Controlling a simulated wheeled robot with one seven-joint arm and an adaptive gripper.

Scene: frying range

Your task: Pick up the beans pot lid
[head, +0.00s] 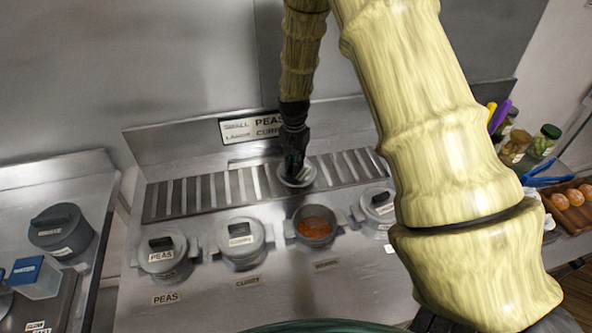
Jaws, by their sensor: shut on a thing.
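My gripper (295,158) is shut on a grey pot lid (304,181), seen behind the row of pots at the slatted strip. The fingers and the arm hide part of the lid and its handle. I cannot tell whether the lid touches the strip or hangs just above it. The beans pot (314,227) is open in front of the lid, with orange-red food showing inside. The label in front of this pot is too small to read surely.
A lidded peas pot (162,252) and curry pot (241,240) stand left of the open pot. Another lidded pot (378,204) stands to its right, near my arm. A slatted strip (215,191) runs behind them. Jars (545,140) and a brown egg tray (572,215) are far right.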

